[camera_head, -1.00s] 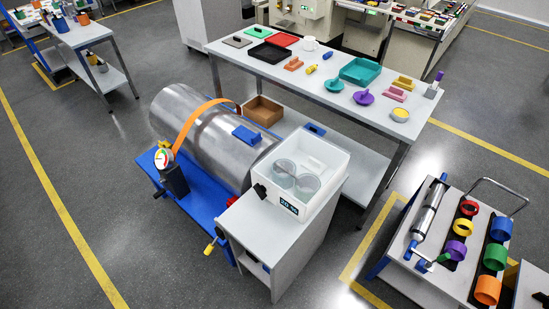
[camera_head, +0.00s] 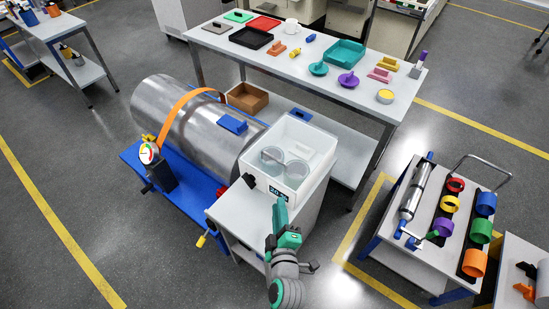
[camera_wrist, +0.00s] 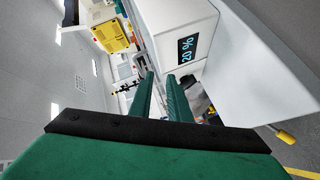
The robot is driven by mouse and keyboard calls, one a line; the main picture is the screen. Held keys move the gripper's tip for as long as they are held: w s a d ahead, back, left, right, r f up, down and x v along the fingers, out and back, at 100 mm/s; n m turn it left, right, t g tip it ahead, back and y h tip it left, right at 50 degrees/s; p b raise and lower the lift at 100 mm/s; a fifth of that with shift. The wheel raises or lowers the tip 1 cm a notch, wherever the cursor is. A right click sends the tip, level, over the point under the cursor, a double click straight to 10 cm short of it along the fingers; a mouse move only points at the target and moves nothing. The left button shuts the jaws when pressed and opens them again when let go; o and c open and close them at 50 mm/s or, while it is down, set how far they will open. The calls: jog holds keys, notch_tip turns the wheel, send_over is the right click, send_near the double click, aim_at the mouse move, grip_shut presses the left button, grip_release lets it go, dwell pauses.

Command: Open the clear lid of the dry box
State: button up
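The dry box (camera_head: 309,184) is white and stands on a small white cabinet. Its clear lid (camera_head: 300,142) appears to lie flat across the top, and two round clear items show inside. A dark display reading 20 % is on the front wall; the box front (camera_wrist: 190,22) and this display (camera_wrist: 187,49) show large in the wrist view. A black piece (camera_head: 249,180) sticks out at the left corner. My green gripper (camera_head: 280,203) is just in front of the box, below the lid. Its fingers (camera_wrist: 161,80) are apart with nothing between them. Contact with the box cannot be told.
A steel cylinder (camera_head: 170,120) with an orange strap lies on a blue base left of the box. A long table (camera_head: 225,50) with small parts stands behind. A trolley (camera_head: 440,250) with coloured rings stands right. Grey floor between trolley and cabinet is clear.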

aim_at(275, 158)
jog(key=w+r+n, duration=0.1)
jog(key=w, duration=0.1)
jog(key=w+r+n+y, duration=0.1)
jog(key=w+r+n, duration=0.2)
jog(key=w, duration=0.2)
jog(key=shift+w+d+r+n+y, duration=0.1)
jog(key=shift+r+n+y, duration=0.2)
jog(key=shift+n, duration=0.1)
jog(key=x, duration=1)
jog(key=shift+w, duration=0.35)
jog(key=shift+c, duration=0.4)
grip_shut()
